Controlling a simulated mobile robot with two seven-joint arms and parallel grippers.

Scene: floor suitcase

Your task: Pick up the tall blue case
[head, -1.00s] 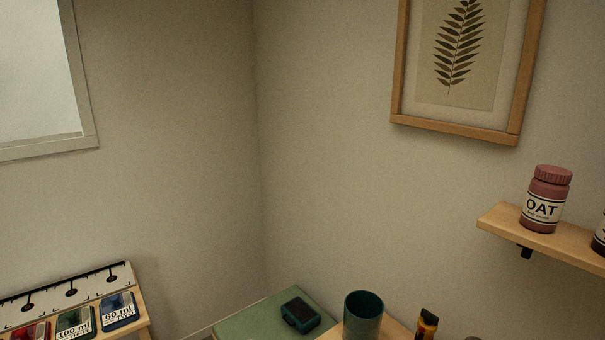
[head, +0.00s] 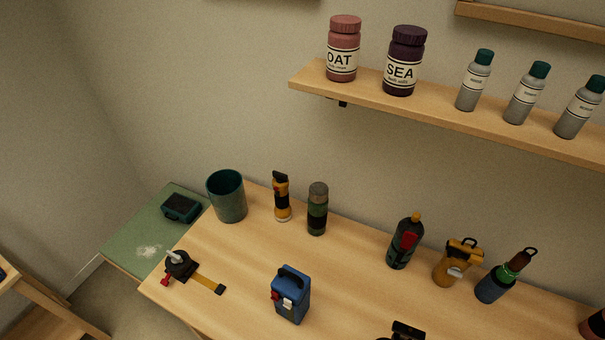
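A blue case (head: 291,295) with a dark top handle and red and white latches stands upright near the front of the wooden table (head: 235,262). It is the only mainly blue case I see, and nothing touches it. Neither of my grippers shows in the head view.
A green cup (head: 228,197), an orange flashlight (head: 282,197) and a green flask (head: 317,209) stand behind the case. A strap tool (head: 182,266) lies to its left. Bottles (head: 405,242) stand to the right. A wall shelf (head: 450,112) with jars and bottles overhangs the back.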

